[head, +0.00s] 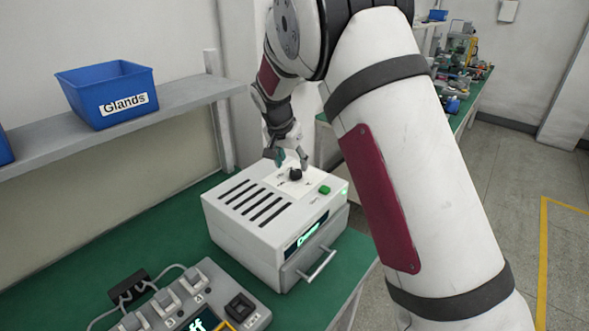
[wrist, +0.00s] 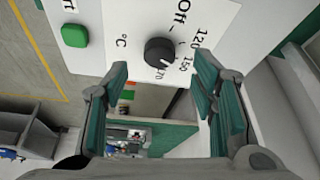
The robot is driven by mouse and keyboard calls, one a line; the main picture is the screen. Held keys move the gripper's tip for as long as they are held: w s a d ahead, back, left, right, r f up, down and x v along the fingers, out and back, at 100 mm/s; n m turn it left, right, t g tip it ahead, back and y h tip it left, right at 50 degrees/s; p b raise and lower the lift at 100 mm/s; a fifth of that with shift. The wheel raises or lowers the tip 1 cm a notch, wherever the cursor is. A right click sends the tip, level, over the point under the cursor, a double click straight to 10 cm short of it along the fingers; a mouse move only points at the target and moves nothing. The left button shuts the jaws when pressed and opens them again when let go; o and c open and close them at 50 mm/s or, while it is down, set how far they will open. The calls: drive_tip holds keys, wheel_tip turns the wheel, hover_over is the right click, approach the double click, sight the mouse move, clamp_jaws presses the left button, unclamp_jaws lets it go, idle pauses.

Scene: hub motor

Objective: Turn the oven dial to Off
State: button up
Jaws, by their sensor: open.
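The oven (head: 262,249) is a white box with a slotted top on the green bench. Its black round dial (head: 295,174) sits on the top panel near a green button (head: 324,189). The wrist view shows the dial (wrist: 160,52) beside printed "Off", "120", "150" and a further partly hidden number. The dial's pale mark seems to point toward the numbers, away from "Off", but is too small to read surely. My gripper (head: 290,157) is open just above the dial. In the wrist view, its teal-padded fingers (wrist: 162,72) stand apart on either side, with no contact visible.
A control box with switches (head: 215,295) and cables stands at the front left. A blue "Glands" bin (head: 107,92) sits on the shelf (head: 165,102) at left. A cluttered bench (head: 465,85) is behind at right. The floor (head: 500,190) at right is clear.

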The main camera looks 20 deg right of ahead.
sight(295, 173)
drive_tip(key=shift+x, duration=2.3)
drive_tip(key=shift+r, duration=0.1)
drive_tip(key=c, duration=1.1)
